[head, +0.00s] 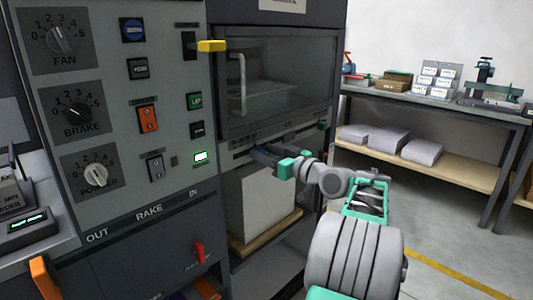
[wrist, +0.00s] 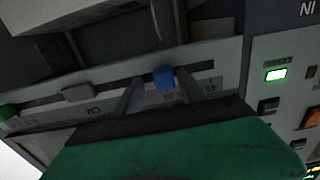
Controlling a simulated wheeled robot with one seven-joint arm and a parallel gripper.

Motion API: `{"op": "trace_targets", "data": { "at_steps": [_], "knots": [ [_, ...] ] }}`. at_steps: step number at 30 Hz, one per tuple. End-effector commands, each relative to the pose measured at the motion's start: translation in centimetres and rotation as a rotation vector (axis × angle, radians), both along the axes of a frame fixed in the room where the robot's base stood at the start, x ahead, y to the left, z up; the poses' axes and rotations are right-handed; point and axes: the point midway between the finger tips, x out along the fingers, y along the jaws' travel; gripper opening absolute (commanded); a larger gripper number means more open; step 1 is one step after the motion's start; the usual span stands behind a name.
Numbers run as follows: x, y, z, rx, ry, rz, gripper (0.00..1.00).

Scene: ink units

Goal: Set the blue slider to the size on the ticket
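The blue slider (wrist: 163,78) sits on a pale slotted scale strip (wrist: 215,82) in the wrist view. My gripper (wrist: 156,88) has one dark finger on each side of the slider, with gaps visible, so it is open around it. The strip shows small figures near the slider, but I cannot read the setting surely. In the head view my gripper (head: 268,155) reaches to the strip below the glass window, and the slider is not clear there. I cannot make out a ticket with a readable size.
A grey slider (wrist: 77,92) and a green knob (wrist: 8,112) share the strip. A yellow handle (head: 211,46) juts from the panel. A white block (head: 262,208) stands in the bay below. A bench (head: 440,105) is at the right, with bare floor before it.

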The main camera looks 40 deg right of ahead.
Motion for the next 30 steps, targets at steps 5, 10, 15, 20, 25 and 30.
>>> {"op": "trace_targets", "data": {
  "at_steps": [5, 10, 15, 20, 25, 30],
  "knots": [
    [0.1, 0.2, 0.0, 0.0, 0.0, 0.004, 0.47],
    [-1.1, 0.0, 0.0, 0.001, 0.001, 0.002, 0.47],
    [-4.6, -0.5, 0.1, 0.002, 0.0, -0.001, 0.47],
    [-7.1, -0.7, 0.1, 0.001, 0.0, 0.001, 0.47],
    [-7.7, -0.7, 0.0, 0.001, 0.0, 0.003, 0.47],
    [-7.7, -0.7, 0.0, 0.001, 0.0, 0.003, 0.47]
  ]
}}
